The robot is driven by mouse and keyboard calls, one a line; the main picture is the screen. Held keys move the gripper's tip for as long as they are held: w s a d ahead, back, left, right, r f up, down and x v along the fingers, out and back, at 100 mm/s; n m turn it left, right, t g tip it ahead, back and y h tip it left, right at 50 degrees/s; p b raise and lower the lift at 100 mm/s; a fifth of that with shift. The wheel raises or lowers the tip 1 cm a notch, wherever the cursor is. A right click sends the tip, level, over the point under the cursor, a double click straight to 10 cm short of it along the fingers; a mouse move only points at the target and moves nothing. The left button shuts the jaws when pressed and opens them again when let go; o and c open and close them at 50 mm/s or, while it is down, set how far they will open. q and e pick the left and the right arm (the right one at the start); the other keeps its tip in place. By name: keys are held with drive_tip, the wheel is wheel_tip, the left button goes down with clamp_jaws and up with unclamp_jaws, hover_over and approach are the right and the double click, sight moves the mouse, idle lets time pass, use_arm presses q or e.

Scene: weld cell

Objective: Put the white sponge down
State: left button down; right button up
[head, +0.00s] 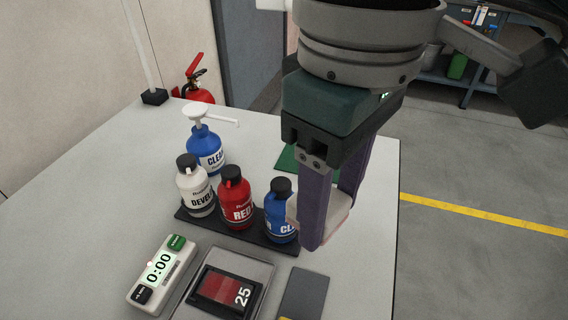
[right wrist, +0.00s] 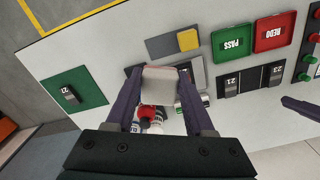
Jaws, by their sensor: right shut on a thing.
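My right gripper (head: 332,205), with purple fingers, is shut on the white sponge (head: 338,208). The sponge is a pale block with a pinkish tint, partly hidden behind the near finger in the head view. In the right wrist view the sponge (right wrist: 160,85) sits between the two fingertips. It appears held above the table (head: 372,250), to the right of the blue bottle; the exact height is hard to tell. A dark purple bar at the right edge of the right wrist view looks like a finger of my left gripper (right wrist: 302,108); its opening does not show.
A dark tray (head: 243,232) carries white, red and blue bottles close by; a blue pump bottle (head: 204,148) stands behind. A timer (head: 160,272) is at front left. A grey mat (right wrist: 162,47) holds a yellow block (right wrist: 188,40). Green PASS (right wrist: 232,40) and red trays lie beside it.

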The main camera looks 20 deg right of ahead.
drive_tip(key=b, duration=0.2)
hover_over(312, 297)
wheel_tip(312, 297, down, 14)
drive_tip(key=shift+r, duration=0.15)
drive_tip(key=shift+f+b, duration=0.5)
drive_tip(key=shift+f, duration=1.35)
drive_tip(key=shift+f, duration=0.15)
drive_tip(key=o, duration=0.9)
